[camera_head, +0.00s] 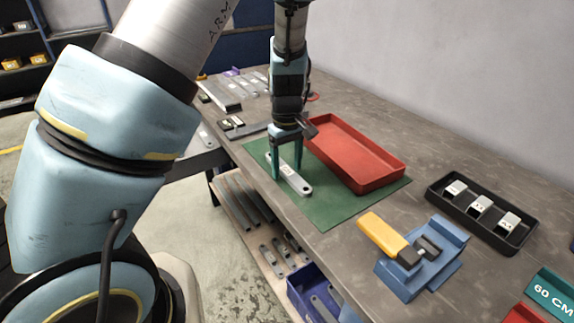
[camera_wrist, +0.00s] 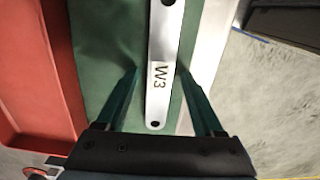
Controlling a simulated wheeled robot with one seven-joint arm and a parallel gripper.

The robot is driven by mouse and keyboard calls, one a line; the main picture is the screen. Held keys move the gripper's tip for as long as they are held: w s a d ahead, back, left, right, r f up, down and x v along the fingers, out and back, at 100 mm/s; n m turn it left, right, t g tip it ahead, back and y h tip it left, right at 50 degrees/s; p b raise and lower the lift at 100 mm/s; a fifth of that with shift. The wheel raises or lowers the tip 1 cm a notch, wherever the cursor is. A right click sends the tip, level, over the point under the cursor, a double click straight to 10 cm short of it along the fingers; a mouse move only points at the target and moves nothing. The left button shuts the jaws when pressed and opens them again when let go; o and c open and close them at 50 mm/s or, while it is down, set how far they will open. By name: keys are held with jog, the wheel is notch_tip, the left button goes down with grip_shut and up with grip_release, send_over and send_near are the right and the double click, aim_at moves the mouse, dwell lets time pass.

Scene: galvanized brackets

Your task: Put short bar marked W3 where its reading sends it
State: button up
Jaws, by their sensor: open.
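The short bar marked W3 (camera_head: 291,179) is a flat silvery strip with rounded ends and a hole near its end. It lies on the green mat (camera_head: 335,211), left of the red tray (camera_head: 370,184). In the wrist view the bar (camera_wrist: 163,35) stands lengthwise, its W3 label readable. My gripper (camera_head: 287,172) is open, pointing down over the bar. In the wrist view its two green fingers (camera_wrist: 158,72) are on either side of the bar, with a gap on each side. I cannot tell their exact height above the mat.
A yellow and black device (camera_head: 383,235) rests on a blue holder (camera_head: 412,283) at the front. A black tray (camera_head: 510,241) with three small labelled blocks is at right. A teal sign reads 60 CM (camera_head: 552,297). Other metal pieces (camera_head: 238,88) lie at the back.

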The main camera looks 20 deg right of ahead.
aim_at(287, 170)
notch_tip(287, 170, up, 12)
jog(key=b, duration=0.1)
jog(key=s+a+f+m+t, duration=0.1)
jog(key=s+a+m, duration=0.2)
jog(key=a, duration=2.6)
jog(key=shift+s+a+t, duration=0.25)
jog(key=shift+s+t, duration=0.05)
jog(key=shift+s, duration=0.15)
